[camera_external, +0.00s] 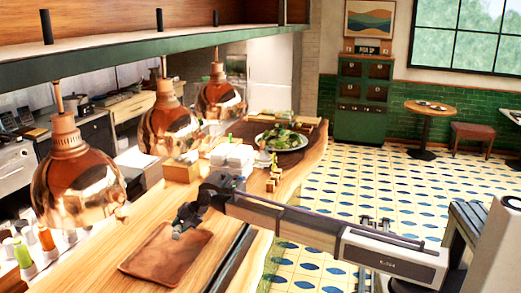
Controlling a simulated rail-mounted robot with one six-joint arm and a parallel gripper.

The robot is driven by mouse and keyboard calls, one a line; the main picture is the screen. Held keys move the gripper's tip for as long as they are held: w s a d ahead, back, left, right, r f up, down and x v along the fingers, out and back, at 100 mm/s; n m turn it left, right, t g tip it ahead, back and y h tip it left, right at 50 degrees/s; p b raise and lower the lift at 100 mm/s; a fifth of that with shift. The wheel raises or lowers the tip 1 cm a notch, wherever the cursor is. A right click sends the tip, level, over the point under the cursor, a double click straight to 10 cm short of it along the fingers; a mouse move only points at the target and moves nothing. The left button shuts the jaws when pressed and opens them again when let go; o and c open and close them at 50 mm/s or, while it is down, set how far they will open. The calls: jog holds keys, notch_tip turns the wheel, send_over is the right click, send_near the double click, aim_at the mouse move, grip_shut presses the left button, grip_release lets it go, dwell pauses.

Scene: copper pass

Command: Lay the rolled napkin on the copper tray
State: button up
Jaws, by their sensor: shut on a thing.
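The copper tray (165,262) is a shallow brown rectangle lying on the wooden counter in the lower left. My gripper (181,226) is dark and points down over the tray's far end. It is shut on the rolled napkin, which is mostly hidden by the fingers; only a small pale bit shows below them. I cannot tell whether the napkin touches the tray. The near part of the tray is bare.
Copper heat lamps (80,178) hang along the counter's left side. Behind my gripper stand a wooden box (182,171), white stacked items (232,157) and a plate of greens (282,138). Bottles (46,240) stand at the left edge. Bare wood (110,245) surrounds the tray.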

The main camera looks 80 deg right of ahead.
jog(key=shift+f+b, duration=1.45)
jog(key=shift+f, duration=0.65)
jog(key=o, duration=1)
jog(key=shift+c, duration=0.2)
jog(key=shift+r, duration=0.15)
jog(key=shift+r+p, duration=0.4)
jog(key=shift+p, duration=0.15)
jog(key=p+v, duration=0.8)
jog(key=v, duration=0.4)
jog(key=shift+p, duration=0.35)
